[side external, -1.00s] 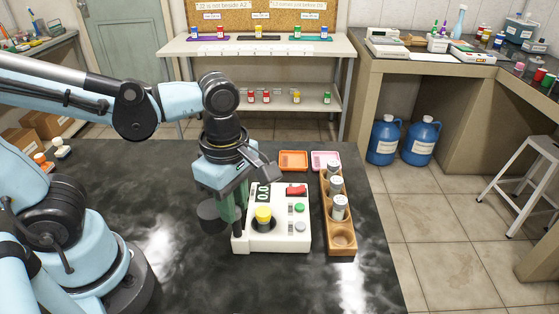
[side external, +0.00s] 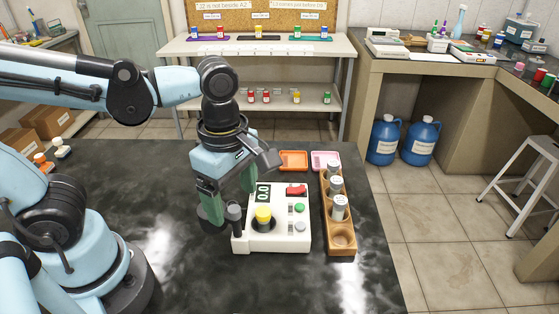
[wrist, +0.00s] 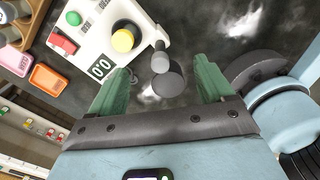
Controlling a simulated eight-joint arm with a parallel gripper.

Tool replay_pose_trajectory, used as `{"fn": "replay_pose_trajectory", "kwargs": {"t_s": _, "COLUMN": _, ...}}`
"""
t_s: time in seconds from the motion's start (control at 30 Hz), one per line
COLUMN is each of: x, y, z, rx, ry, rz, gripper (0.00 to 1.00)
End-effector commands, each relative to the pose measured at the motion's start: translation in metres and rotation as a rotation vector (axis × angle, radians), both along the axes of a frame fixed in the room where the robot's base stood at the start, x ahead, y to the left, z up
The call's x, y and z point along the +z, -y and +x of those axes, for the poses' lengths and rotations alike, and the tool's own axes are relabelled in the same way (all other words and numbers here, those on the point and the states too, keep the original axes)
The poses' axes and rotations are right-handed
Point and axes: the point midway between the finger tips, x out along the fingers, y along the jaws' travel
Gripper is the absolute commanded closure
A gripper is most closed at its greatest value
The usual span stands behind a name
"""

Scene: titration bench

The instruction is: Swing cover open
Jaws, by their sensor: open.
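The cover looks to be a dark grey round disc (side external: 210,214) off the left side of the white instrument (side external: 277,242), beside a short grey post (side external: 235,214). The disc also shows in the wrist view (wrist: 170,86), with the post (wrist: 160,60) next to it. The yellow-topped piece (side external: 263,214) in the instrument's dark round well is uncovered. My gripper (side external: 228,190) is open, its green fingers wide apart above the disc and post. In the wrist view nothing is held between the fingers (wrist: 163,86). One finger partly hides the disc in the side view.
A wooden rack (side external: 341,248) with white-capped vials stands right of the instrument. Orange (side external: 293,160) and pink (side external: 325,160) trays lie behind it. The instrument carries a red switch (side external: 296,190) and a green button (side external: 299,208). The dark table is clear in front.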

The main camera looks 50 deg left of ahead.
Motion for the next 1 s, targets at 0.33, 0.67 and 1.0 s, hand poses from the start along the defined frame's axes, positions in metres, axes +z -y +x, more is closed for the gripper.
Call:
{"fn": "replay_pose_trajectory", "kwargs": {"t_s": 0.33, "x": 0.025, "y": 0.000, "z": 0.000, "rx": 0.000, "ry": 0.000, "rz": 0.000, "gripper": 0.19}}
{"fn": "replay_pose_trajectory", "kwargs": {"t_s": 0.67, "x": 0.047, "y": 0.000, "z": 0.000, "rx": 0.000, "ry": 0.000, "rz": 0.000, "gripper": 0.19}}
{"fn": "replay_pose_trajectory", "kwargs": {"t_s": 1.0, "x": 0.050, "y": 0.000, "z": 0.000, "rx": 0.000, "ry": 0.000, "rz": 0.000, "gripper": 0.19}}
